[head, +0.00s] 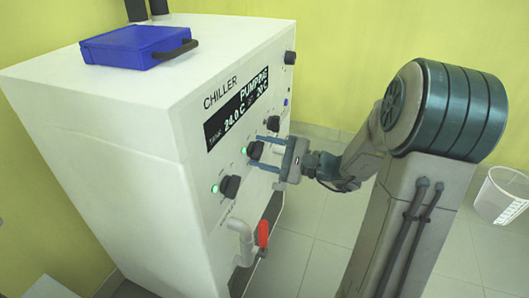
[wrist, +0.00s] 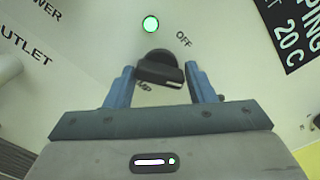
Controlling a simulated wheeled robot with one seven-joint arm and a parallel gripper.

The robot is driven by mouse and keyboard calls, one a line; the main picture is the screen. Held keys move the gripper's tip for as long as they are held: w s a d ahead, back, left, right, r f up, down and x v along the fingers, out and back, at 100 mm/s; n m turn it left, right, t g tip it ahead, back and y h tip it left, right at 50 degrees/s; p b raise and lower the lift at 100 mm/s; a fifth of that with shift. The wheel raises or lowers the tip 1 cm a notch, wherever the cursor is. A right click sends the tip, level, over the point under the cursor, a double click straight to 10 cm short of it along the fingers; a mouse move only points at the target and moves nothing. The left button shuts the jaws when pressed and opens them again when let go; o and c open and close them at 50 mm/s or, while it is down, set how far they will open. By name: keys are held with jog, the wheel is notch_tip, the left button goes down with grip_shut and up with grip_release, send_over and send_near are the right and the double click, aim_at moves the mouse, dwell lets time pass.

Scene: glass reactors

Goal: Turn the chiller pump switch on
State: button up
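The white chiller (head: 150,140) stands at the left of the head view. Its dark display (head: 238,108) reads PUMPING, with a tank reading of 24.0 C. A black rotary switch (head: 254,150) on its front has a lit green lamp (head: 243,150) beside it. In the wrist view this switch (wrist: 160,68) lies between the fingers, its bar nearly crosswise; the green lamp (wrist: 151,24) is lit and OFF is printed at its upper right. A lower label is partly hidden. My gripper (head: 266,153) is open around the switch, also in the wrist view (wrist: 162,80), with gaps beside it.
Another black switch (head: 229,187) with a lit green lamp sits nearer, and one (head: 273,122) farther along the panel. A pipe with a red valve handle (head: 263,233) is below. A blue case (head: 137,45) lies on top. A white bin (head: 502,194) stands at the right.

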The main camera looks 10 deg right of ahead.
jog(key=shift+r+m+p, duration=0.3)
jog(key=shift+m+p, duration=0.5)
jog(key=shift+p, duration=0.75)
jog(key=m+p, duration=0.2)
jog(key=p, duration=0.1)
jog(key=shift+f+m+p, duration=0.25)
jog(key=shift+m+p, duration=0.1)
jog(key=shift+m, duration=0.15)
jog(key=shift+c, duration=0.4)
jog(key=o, duration=1)
jog(key=p+v, duration=0.3)
jog(key=v, duration=1.1)
